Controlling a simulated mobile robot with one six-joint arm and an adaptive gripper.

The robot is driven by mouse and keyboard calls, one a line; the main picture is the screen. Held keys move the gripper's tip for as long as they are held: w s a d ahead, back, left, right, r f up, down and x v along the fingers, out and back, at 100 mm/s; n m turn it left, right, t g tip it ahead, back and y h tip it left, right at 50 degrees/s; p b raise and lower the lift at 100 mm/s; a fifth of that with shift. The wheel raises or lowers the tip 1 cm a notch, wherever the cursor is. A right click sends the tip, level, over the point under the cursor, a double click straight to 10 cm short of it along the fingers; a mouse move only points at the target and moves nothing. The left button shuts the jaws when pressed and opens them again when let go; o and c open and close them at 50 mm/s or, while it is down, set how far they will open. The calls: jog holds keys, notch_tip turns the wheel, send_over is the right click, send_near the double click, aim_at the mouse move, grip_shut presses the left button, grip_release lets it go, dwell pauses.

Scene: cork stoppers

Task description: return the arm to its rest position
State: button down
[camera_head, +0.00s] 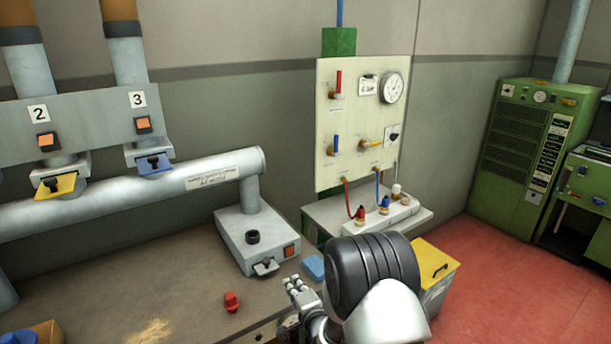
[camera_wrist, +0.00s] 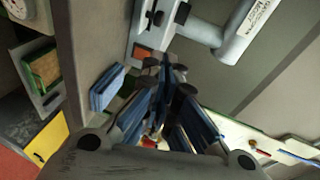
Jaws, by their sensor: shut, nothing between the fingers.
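My gripper (camera_head: 298,288) is at the lower middle of the head view, over the front right part of the bench (camera_head: 190,290), close to a blue block (camera_head: 313,267). My black and white arm (camera_head: 372,272) hides part of what lies behind it. In the wrist view the fingers of my gripper (camera_wrist: 165,85) are together, with nothing visible held between them.
A red object (camera_head: 232,301) lies on the bench. A grey box with a pipe (camera_head: 255,238) stands behind it. A gauge panel (camera_head: 362,125) and a yellow-lidded bin (camera_head: 435,268) are near my arm. Red floor (camera_head: 500,285) is clear at the right.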

jog(key=s+d+r+n+g+h, duration=0.1)
jog(key=s+d+r+n+h, duration=0.1)
jog(key=d+r, duration=0.35)
jog(key=s+d+r+n+g+h, duration=0.1)
jog(key=d+r+n, duration=0.1)
jog(key=r, duration=0.6)
jog(key=s+d+r+n+g+h, duration=0.2)
jog(key=s+d+r, duration=0.4)
jog(key=s, duration=0.3)
jog(key=s+d+r+n+g, duration=0.1)
jog(key=s+d+n+g, duration=0.1)
jog(key=s, duration=1.3)
jog(key=s+d+r+n+g+h, duration=0.1)
jog(key=s+d+n+g, duration=0.2)
jog(key=s, duration=1.1)
jog(key=shift+s+r+n+g, duration=0.2)
jog(key=shift+s+n+g, duration=0.2)
jog(key=shift+n, duration=0.2)
